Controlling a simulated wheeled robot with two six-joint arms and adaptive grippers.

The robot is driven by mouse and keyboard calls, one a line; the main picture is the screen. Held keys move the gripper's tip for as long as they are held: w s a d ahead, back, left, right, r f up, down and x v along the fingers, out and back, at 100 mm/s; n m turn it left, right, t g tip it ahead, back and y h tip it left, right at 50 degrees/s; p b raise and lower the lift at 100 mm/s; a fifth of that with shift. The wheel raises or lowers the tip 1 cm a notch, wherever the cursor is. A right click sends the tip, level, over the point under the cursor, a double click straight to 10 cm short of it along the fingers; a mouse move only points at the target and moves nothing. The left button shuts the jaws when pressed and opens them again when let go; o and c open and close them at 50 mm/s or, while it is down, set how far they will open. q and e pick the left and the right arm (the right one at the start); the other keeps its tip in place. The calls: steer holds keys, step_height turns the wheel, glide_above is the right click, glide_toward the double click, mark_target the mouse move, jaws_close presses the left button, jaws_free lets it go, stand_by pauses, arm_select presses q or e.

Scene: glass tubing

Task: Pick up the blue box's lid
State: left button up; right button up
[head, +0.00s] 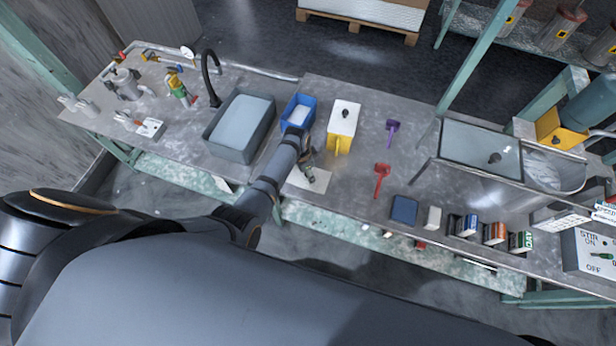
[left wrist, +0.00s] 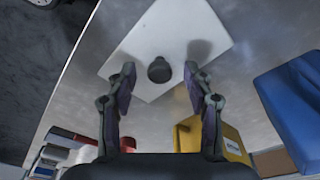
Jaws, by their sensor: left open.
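The blue box (head: 290,108) stands on the bench right of the large grey basin, open at the top, with something pale inside. Its blue side also shows at the right of the left wrist view (left wrist: 296,105). A flat white lid (head: 318,184) with a dark knob lies on the bench near its front edge. In the left wrist view the white lid (left wrist: 160,30) and its round black knob (left wrist: 159,70) are ahead of my gripper. My left gripper (left wrist: 160,75) is open, with one fingertip on each side of the knob in that view; contact is not visible. My right gripper is not in view.
A yellow box (head: 338,144) with a white knobbed lid stands right of the blue box. A purple scoop (head: 392,131) and a red scoop (head: 381,178) lie farther right. The grey basin (head: 238,147) is on the left. Bench between the yellow box and scoops is clear.

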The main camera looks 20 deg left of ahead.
arm_select(q)
jaws_close()
stand_by(0.3)
steer(key=shift+r, duration=0.1)
